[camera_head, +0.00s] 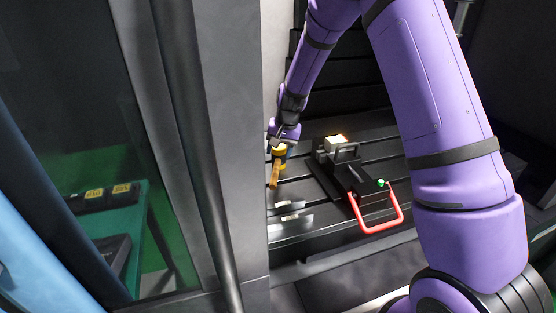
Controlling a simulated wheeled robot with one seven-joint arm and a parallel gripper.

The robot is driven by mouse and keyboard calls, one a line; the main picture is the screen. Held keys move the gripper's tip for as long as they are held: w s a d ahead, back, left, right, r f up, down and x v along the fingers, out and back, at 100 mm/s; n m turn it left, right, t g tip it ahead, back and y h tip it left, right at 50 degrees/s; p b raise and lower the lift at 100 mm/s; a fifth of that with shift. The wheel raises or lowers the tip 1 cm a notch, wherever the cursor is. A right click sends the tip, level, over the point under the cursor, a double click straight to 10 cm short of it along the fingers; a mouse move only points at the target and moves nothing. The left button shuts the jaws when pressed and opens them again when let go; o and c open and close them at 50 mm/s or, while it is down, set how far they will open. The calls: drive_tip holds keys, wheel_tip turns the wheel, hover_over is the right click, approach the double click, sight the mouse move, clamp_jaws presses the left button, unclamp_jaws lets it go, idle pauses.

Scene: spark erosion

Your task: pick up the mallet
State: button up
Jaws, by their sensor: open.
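The mallet lies on the dark slotted table (380,128) inside the machine. Its wooden handle (274,174) points toward the front of the picture, and its yellow head (281,153) is at the far end. My gripper (279,146) is at the mallet's head, at the end of my purple arm, pointing down. It is open. The fingers are small here, and I cannot tell whether they touch the head or stand around it.
A black vise (342,168) with a red handle (379,226) stands right of the mallet, a pale block (335,143) at its jaws. Light metal pieces (290,221) lie in front. A grey door frame (222,150) borders the left. A green cart (118,215) shows through the glass.

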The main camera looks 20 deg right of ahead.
sight(278, 162)
drive_tip(key=shift+a+f, duration=0.15)
drive_tip(key=shift+f, duration=1.2)
drive_tip(key=shift+a+f, duration=0.15)
drive_tip(key=shift+f, duration=1.15)
clamp_jaws()
